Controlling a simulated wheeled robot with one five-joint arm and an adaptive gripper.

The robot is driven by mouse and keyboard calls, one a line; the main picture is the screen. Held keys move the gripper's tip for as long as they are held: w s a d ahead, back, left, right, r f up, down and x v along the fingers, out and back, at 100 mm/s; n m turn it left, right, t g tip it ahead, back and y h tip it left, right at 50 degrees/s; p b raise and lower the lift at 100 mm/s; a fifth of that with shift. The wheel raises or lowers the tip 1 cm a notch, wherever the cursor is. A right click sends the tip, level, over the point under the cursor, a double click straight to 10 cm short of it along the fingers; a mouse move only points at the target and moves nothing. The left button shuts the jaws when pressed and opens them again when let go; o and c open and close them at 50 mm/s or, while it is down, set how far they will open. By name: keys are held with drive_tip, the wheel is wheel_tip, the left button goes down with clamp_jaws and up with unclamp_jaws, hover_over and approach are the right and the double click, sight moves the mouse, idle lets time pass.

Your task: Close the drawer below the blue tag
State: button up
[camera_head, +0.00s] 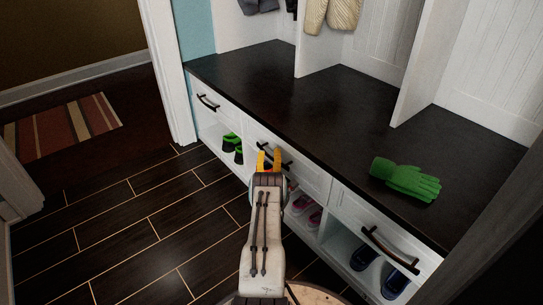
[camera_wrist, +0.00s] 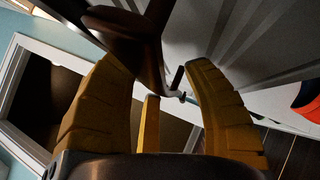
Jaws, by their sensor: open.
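My gripper (camera_head: 268,160) is at the middle drawer (camera_head: 308,178) of a white bench, its yellow fingers overlapping that drawer's dark handle (camera_head: 287,159). The left drawer (camera_head: 222,112) and the right drawer (camera_head: 360,225) each have a dark handle and look closed. My gripper partly hides the middle drawer, so I cannot tell how far it stands out. No blue tag can be made out.
The bench has a dark top (camera_head: 290,85) with green gloves (camera_head: 405,179) on it. Open cubbies below hold green shoes (camera_head: 232,147), pink shoes (camera_head: 305,205) and dark blue shoes (camera_head: 378,268). Clothes hang above. Dark floor (camera_head: 130,220) is clear to the left, with a striped rug (camera_head: 65,130) beyond.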

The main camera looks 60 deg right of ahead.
drive_tip(key=shift+a+f, duration=0.1)
drive_tip(key=v, duration=0.7)
drive_tip(key=shift+s+a, duration=0.1)
drive_tip(key=shift+s, duration=0.05)
idle(0.6)
